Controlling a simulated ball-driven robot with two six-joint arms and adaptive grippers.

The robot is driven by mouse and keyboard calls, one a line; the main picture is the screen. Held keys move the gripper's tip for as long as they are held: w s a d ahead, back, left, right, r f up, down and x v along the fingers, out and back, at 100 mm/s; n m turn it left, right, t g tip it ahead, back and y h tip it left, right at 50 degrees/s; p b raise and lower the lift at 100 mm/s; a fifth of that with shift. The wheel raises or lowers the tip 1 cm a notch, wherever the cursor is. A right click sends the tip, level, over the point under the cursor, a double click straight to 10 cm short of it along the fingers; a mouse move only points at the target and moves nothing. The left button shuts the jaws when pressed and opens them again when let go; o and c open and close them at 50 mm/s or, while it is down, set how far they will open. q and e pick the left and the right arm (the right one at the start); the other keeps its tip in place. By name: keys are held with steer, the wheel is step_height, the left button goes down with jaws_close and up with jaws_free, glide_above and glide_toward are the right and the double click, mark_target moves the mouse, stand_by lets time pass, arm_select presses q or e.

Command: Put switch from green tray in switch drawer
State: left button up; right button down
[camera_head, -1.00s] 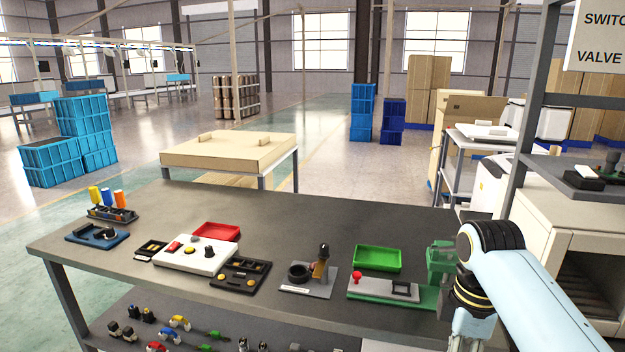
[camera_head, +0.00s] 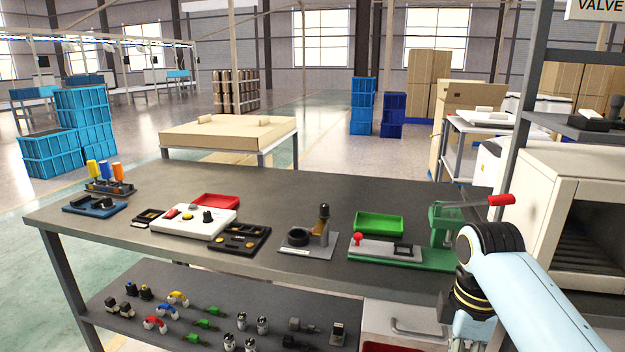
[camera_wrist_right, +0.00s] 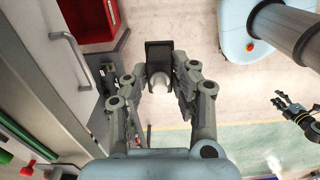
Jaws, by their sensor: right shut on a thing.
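My right gripper (camera_wrist_right: 158,85) is shut on a black block-like piece with a pale rounded part, the switch (camera_wrist_right: 159,52), in the right wrist view. In the head view only my right arm shows, at the lower right. The green tray (camera_head: 379,223) on the bench looks empty. A white drawer unit (camera_head: 405,318) with a grey handle stands under the bench at the right. A red open drawer (camera_wrist_right: 90,20) shows at the upper left of the wrist view, left of and beyond the held switch; its label is not visible. My left gripper (camera_wrist_right: 285,106) is open and empty at the right of the wrist view.
A green press (camera_head: 445,225) with a red-tipped lever stands beside the tray. A lower shelf (camera_head: 240,290) holds several connectors and small parts. A rack (camera_head: 560,130) with a sign rises at the right. Floor is clear below the gripper.

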step_height(320, 180, down, 6)
steer(key=b, duration=0.3)
steer(key=shift+s+r, duration=0.15)
steer(key=shift+r, duration=0.05)
arm_select(q)
steer(key=f, duration=0.5)
steer(key=shift+s, duration=0.35)
arm_select(e)
steer(key=shift+r, duration=0.15)
arm_select(q)
steer(key=shift+w, duration=0.2)
